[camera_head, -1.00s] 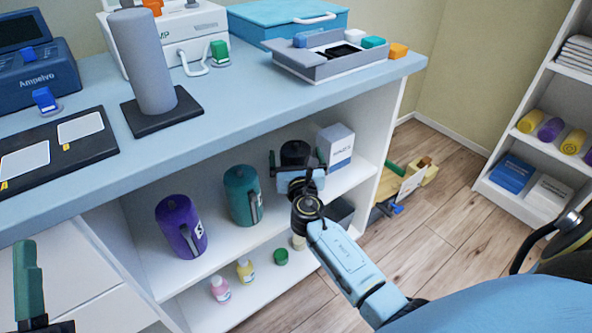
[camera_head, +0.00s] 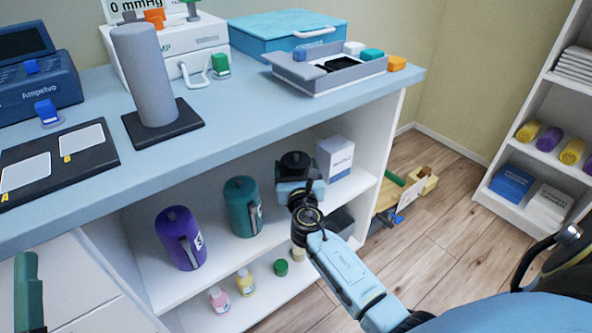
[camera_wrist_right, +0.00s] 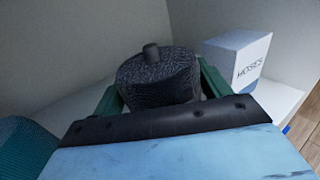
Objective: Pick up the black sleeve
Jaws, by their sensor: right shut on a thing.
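The black sleeve (camera_head: 295,160) is a dark rolled cuff standing on the upper shelf under the counter, between the teal sleeve (camera_head: 241,206) and a white box. In the right wrist view the black sleeve (camera_wrist_right: 158,78) stands upright with a small stub on top. My right gripper (camera_head: 296,172) is at the sleeve; its green fingers (camera_wrist_right: 160,90) are on either side, shut on it. The gripper hides the sleeve's lower part in the head view. Part of my left gripper (camera_head: 28,290) shows at the lower left edge; its opening cannot be made out.
A purple sleeve (camera_head: 180,238) stands further left on the shelf. The white hoses box (camera_head: 335,158) is close on the right. The counter (camera_head: 240,110) overhangs the shelf. Small bottles (camera_head: 245,283) stand on the shelf below.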

